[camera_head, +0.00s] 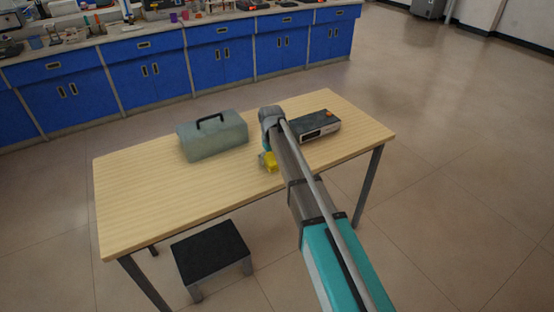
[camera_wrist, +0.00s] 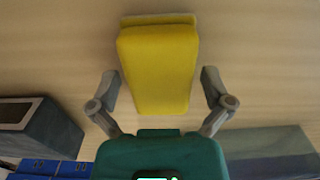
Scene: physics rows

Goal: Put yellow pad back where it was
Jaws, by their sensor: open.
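The yellow pad (camera_wrist: 158,65) is a yellow block with a thin grey-tan layer along its top edge in the wrist view. In the head view a small part of the yellow pad (camera_head: 268,161) shows beside my arm, over the wooden table; the arm hides the rest. My gripper (camera_wrist: 160,76) is open, with one finger on each side of the pad and a visible gap to each side. I cannot tell whether the pad touches the table.
A grey-green toolbox (camera_head: 213,138) with a black handle stands left of my arm on the table (camera_head: 140,205). A dark device (camera_head: 312,126) with a red top part stands to the right. A black-topped stool (camera_head: 210,250) is in front. The table's left part is clear.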

